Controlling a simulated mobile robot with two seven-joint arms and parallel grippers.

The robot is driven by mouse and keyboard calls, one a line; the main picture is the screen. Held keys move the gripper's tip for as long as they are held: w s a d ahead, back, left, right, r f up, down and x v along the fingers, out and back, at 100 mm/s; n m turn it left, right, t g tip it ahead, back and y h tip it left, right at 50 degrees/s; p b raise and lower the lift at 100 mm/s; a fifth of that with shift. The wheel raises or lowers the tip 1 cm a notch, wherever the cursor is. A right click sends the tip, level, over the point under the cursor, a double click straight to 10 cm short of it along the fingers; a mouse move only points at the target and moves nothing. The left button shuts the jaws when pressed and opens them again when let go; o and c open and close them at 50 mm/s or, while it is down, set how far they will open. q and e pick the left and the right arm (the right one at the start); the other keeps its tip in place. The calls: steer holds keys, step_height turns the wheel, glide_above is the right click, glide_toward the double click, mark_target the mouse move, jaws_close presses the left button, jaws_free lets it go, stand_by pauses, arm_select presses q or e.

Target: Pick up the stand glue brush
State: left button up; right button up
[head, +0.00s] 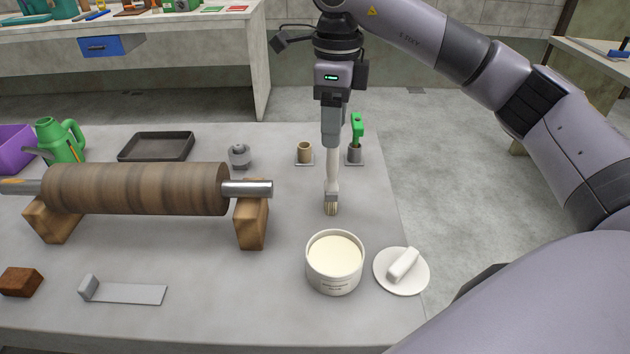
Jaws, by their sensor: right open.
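A pale-handled brush (332,175) with tan bristles is upright, bristles down, directly below my right gripper (332,138). The gripper points down and is open, with the top of the handle at its fingertips. I cannot tell whether the fingers touch the handle, or whether the bristles touch the table. A second brush with a green handle (357,127) stands in a grey cup (355,155) to the right and behind. A tan cup (305,151) on a small base stands to the left and looks empty. My left gripper is not in view.
A tub of cream paste (335,280) stands in front of the brush, with a white handled lid (402,272) beside it. A brown roller (135,190) on wooden blocks lies left. A black tray (157,147) and green can (60,140) are behind it.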

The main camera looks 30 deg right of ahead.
mark_target(332, 156)
steer(key=shift+f, duration=0.2)
step_height(332, 156, down, 7)
steer(key=shift+w+d+r+p, duration=0.1)
steer(key=shift+p, duration=0.3)
jaws_close()
